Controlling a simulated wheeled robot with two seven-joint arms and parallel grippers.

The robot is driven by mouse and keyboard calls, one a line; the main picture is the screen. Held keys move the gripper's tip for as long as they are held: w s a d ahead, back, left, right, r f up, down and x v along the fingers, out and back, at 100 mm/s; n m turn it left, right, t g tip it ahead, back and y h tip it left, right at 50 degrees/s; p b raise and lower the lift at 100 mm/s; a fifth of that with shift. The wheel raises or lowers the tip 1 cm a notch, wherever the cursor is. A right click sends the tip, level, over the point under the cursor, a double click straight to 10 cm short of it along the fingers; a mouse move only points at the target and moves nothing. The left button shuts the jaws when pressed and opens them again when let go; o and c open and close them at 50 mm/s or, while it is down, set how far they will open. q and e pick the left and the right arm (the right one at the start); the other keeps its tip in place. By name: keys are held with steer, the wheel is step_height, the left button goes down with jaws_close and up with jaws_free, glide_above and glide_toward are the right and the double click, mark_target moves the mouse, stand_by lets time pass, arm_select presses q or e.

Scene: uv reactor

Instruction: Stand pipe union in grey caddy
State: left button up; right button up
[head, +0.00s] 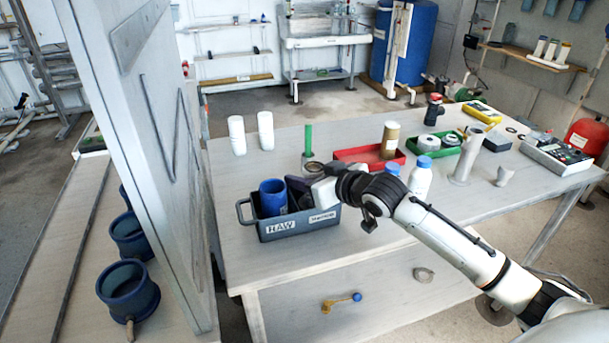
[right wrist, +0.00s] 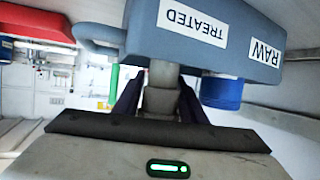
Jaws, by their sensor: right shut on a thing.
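The grey caddy (head: 290,228) stands near the front left of the table, with RAW and TREATED labels on its front wall. It also shows upside down in the right wrist view (right wrist: 215,58). A blue cylinder (head: 272,197) stands in its RAW side and also shows in the right wrist view (right wrist: 222,93). My right gripper (head: 300,187) is over the TREATED side. In the right wrist view its fingers (right wrist: 160,103) are shut on a grey stepped piece, seemingly the pipe union (right wrist: 160,76). Its far end is hidden behind the caddy wall. My left gripper is not in view.
Behind the caddy are two white cylinders (head: 237,135), a green post (head: 308,139) and a red tray (head: 369,156). A white bottle (head: 420,178) stands to the right, near my right arm. A tall partition (head: 150,150) rises left of the table.

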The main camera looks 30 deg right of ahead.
steer(key=shift+f, duration=0.35)
steer(key=o, duration=1.1)
steer(key=shift+s+f, duration=0.1)
steer(key=shift+f, duration=0.1)
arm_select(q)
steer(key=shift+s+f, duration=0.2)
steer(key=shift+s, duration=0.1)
arm_select(e)
steer(key=shift+o, duration=0.4)
steer(key=shift+f, duration=0.1)
steer(key=shift+s+a, duration=0.1)
steer(key=shift+r, duration=0.35)
steer(key=shift+s+r, duration=0.25)
steer(key=r+v, duration=0.1)
steer(key=v, duration=1)
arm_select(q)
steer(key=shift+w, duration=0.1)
